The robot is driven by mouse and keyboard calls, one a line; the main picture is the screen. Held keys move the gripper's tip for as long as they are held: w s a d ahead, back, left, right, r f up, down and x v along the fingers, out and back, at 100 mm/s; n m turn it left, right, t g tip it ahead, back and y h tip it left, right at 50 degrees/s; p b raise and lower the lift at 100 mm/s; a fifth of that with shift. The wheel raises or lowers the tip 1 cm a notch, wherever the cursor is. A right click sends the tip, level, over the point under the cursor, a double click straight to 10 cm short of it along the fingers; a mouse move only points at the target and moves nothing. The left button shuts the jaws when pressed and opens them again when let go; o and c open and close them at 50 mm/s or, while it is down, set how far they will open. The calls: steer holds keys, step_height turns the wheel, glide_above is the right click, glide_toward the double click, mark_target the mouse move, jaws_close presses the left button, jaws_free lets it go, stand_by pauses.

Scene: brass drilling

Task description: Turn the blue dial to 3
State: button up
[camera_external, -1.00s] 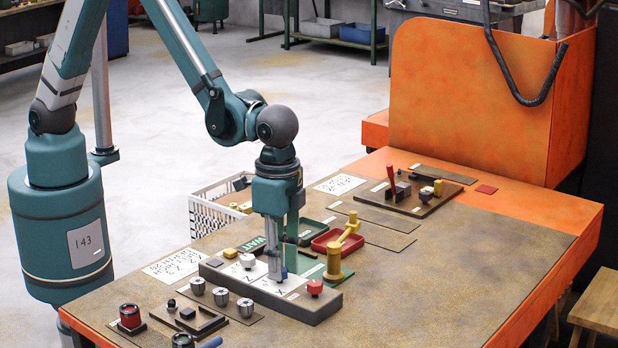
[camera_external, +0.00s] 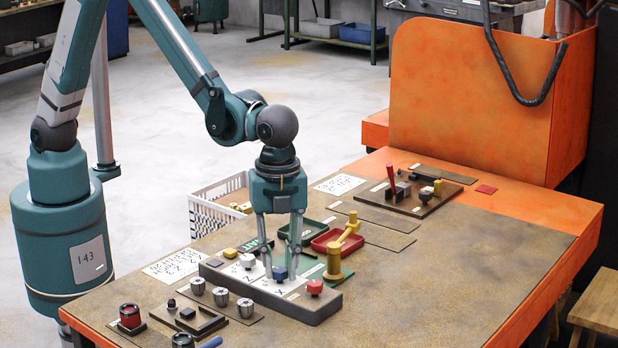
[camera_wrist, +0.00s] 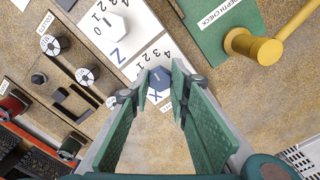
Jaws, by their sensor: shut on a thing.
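The blue dial (camera_external: 280,272) is a hexagonal knob on the white X scale plate of the long grey panel (camera_external: 312,311). In the wrist view the blue dial (camera_wrist: 159,82) sits between my two green finger pads, with a pale line on its top. Its printed scale shows 4, 3, 2 and 1 around the far side; part of it is hidden by the fingers, and I cannot tell the exact reading. My gripper (camera_external: 280,275) points straight down, shut on the dial with one finger on each side.
A white dial (camera_external: 247,261) on the Z plate and a red knob (camera_external: 314,287) flank the blue dial on the panel. A yellow crank post (camera_external: 334,260) stands close behind. A red tray (camera_external: 325,244) lies beyond. Several metal cylinders (camera_external: 221,296) stand in front.

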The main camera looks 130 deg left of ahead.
mark_target(279, 269)
steer(key=shift+m+b, duration=0.45)
steer(key=shift+m, duration=1.45)
steer(key=o, duration=0.9)
steer(key=shift+r, duration=0.15)
step_height(279, 269, up, 12)
